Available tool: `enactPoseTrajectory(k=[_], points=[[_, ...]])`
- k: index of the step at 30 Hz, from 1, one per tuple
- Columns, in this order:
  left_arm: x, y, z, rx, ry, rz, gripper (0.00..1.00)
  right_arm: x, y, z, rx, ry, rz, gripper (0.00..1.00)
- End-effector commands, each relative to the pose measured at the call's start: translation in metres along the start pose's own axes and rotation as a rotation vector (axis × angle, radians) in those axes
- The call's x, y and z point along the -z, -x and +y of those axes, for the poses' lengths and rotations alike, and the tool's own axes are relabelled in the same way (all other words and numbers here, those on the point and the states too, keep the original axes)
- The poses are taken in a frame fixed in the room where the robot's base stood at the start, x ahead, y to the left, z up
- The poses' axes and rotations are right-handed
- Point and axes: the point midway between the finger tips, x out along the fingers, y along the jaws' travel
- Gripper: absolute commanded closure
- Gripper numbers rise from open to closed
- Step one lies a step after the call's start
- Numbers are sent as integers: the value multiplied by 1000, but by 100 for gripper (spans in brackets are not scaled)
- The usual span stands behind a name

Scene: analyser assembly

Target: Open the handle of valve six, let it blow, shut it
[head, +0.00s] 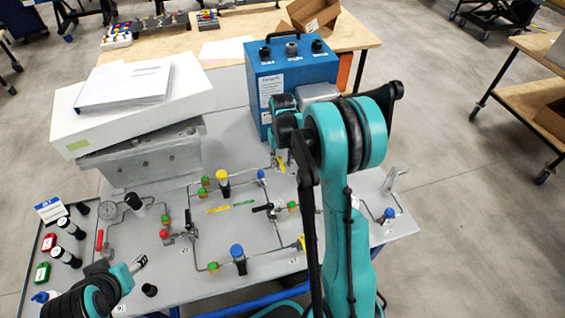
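The panel (215,285) carries steel tubing and several valves. Its small labels are too small to read, so I cannot tell which is valve six. A red lever (100,240) is at the left, a black lever (262,208) in the middle, and a yellow handle (301,242) beside my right arm. My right gripper (279,160) is at the panel's back edge, in front of the blue box, close to a yellow part there. Its fingers are small and partly hidden by my arm, so their opening is unclear. My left gripper (140,262) is low over the front left of the panel; its opening is unclear.
A blue box (290,75) stands behind the panel. A grey metal block (145,158) bears a white box with papers (125,85). A tray (35,262) with small bottles lies at the left. My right arm covers the panel's right-centre. A wooden table (235,30) stands behind.

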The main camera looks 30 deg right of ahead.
Motion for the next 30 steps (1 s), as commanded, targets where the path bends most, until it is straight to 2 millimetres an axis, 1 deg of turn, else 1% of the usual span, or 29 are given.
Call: enactPoseTrajectory(k=[4, 5, 6, 8, 20, 25, 30], points=[[0, 0, 0, 0, 0, 0, 44, 0, 0, 0, 0, 0, 0, 66], [0, 0, 0, 0, 0, 0, 44, 0, 1, 0, 0, 0, 0, 73], [0, 0, 0, 0, 0, 0, 44, 0, 1, 0, 0, 0, 0, 84], [0, 0, 0, 0, 0, 0, 44, 0, 1, 0, 0, 0, 0, 100], [0, 0, 0, 0, 0, 0, 44, 0, 1, 1, 0, 27, 0, 100], [0, 0, 0, 0, 0, 0, 44, 0, 1, 4, 0, 99, 0, 100], [0, -1, 0, 0, 0, 0, 44, 1, 1, 8, 0, 225, 0, 100]])
